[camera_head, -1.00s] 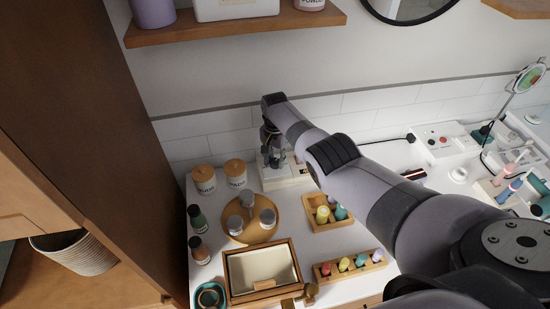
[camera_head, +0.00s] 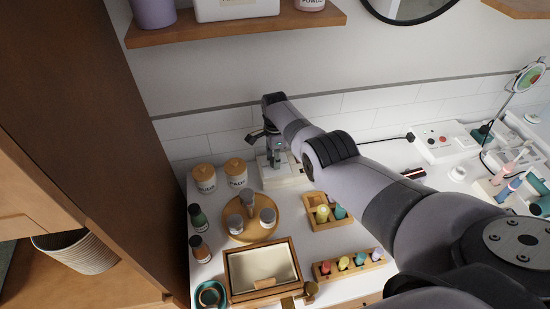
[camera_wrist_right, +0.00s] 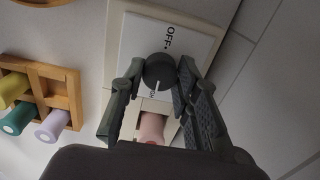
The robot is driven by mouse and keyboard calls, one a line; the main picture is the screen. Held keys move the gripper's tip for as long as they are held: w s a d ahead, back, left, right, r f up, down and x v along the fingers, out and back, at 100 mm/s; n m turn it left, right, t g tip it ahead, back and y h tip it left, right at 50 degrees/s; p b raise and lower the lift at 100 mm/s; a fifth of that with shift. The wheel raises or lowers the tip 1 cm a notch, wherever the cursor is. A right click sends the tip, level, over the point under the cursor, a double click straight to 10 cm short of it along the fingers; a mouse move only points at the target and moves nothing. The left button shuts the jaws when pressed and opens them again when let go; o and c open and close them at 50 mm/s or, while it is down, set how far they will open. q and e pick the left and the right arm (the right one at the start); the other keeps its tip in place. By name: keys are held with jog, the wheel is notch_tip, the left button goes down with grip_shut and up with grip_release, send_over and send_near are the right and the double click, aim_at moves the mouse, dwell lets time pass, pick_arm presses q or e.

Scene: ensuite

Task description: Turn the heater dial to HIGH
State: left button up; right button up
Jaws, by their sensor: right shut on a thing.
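The heater (camera_head: 292,180) is a pale box at the back of the counter, below my right arm's end. In the right wrist view, its white dial plate (camera_wrist_right: 138,40) carries the word OFF above the round dark dial (camera_wrist_right: 159,68). A light pointer line on the dial points down in the picture, away from OFF, toward a small label that is too small and partly hidden to read. My right gripper (camera_wrist_right: 160,80) is shut on the dial, one finger on each side. It also shows from above in the head view (camera_head: 274,152). My left gripper is out of view.
Two lidded jars (camera_head: 236,172) stand left of the heater. A round wooden tray (camera_head: 235,236) with several grey-topped containers and a wooden holder (camera_head: 312,222) with small bottles stand in front. A wooden shelf (camera_head: 235,28) hangs above; a tall brown cabinet (camera_head: 85,120) borders the left.

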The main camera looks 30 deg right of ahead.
jog(key=shift+w+r+m, duration=0.1)
jog(key=shift+r+m, duration=0.05)
jog(key=shift+m, duration=0.15)
jog(key=o, duration=0.9)
jog(key=shift+o, duration=1.3)
notch_tip(320, 180, up, 12)
